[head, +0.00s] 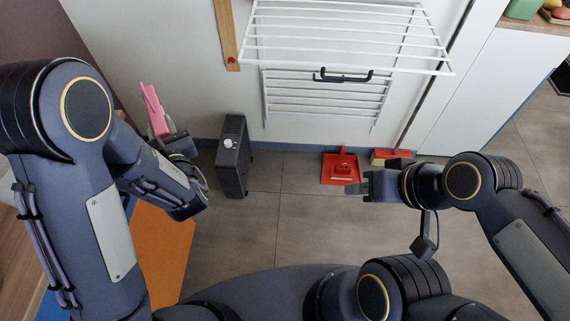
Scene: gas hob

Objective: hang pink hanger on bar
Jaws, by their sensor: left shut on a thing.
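The pink hanger (153,108) is at the upper left, held up in my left gripper (166,137). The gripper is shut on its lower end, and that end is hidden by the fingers. The white rack (345,38) with several parallel bars sticks out from the wall at the top centre. The hanger is left of the rack and apart from it. A black hanger or handle-like piece (342,76) shows at the rack's front edge. My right gripper (362,187) is at centre right, over the floor near the red dustpan; its finger gap is not clear.
A dark heater-like box (232,156) stands by the wall, right of my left gripper. A white cabinet (490,85) is at right. The grey floor in the middle is clear.

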